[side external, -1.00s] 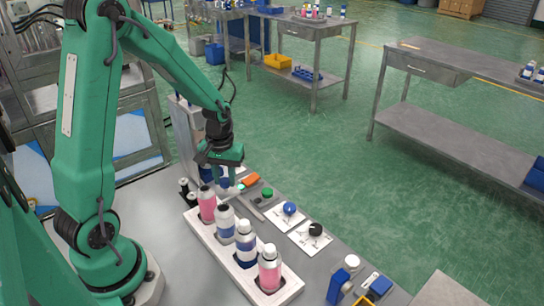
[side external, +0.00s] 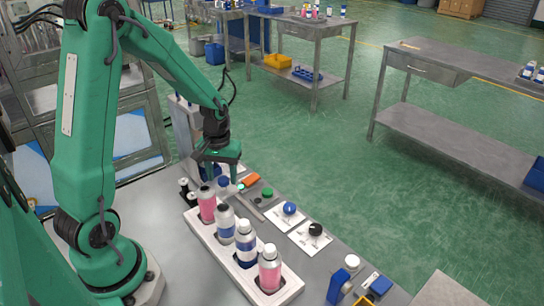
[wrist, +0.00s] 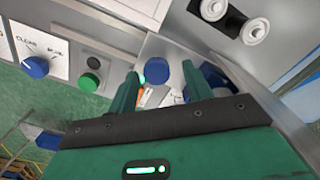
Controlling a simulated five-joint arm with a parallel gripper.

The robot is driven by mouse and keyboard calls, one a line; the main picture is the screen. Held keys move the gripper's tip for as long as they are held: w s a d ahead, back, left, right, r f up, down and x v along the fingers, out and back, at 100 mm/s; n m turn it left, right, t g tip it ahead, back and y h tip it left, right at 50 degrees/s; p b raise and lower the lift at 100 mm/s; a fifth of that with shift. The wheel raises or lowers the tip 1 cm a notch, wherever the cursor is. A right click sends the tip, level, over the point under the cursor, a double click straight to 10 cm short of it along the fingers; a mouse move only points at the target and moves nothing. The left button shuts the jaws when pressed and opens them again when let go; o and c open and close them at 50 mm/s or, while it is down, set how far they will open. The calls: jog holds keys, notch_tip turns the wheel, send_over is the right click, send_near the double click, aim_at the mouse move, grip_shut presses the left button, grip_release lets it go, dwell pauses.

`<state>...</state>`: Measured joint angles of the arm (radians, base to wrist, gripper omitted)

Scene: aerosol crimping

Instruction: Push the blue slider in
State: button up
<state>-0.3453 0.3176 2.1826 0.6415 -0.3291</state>
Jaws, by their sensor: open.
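A round blue knob (wrist: 157,70), which looks like the blue slider's, stands on a grey plate and lies between my finger tips in the wrist view. In the side view, a blue knob (side external: 223,182) shows below my gripper (side external: 220,179). My gripper (wrist: 160,88) is open with nothing held, one finger on each side of the knob in the wrist view. I cannot tell whether a finger touches it. The slider's lower part is mostly hidden by the gripper.
A white rack (side external: 195,228) holds several bottles in front of the gripper. A green button (side external: 267,193), an orange part (side external: 250,180), a blue dial (side external: 289,208) and a black knob (side external: 315,229) lie to the right.

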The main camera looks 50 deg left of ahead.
jog(key=shift+r, duration=3.85)
jog(key=s+d+r+m+t, duration=0.5)
jog(key=s+d+r+m, duration=0.2)
jog(key=s+d+r, duration=0.4)
jog(key=shift+s+d+r+m+t, duration=0.3)
jog(key=shift+d+r+m, duration=0.1)
jog(key=shift+d+r, duration=0.25)
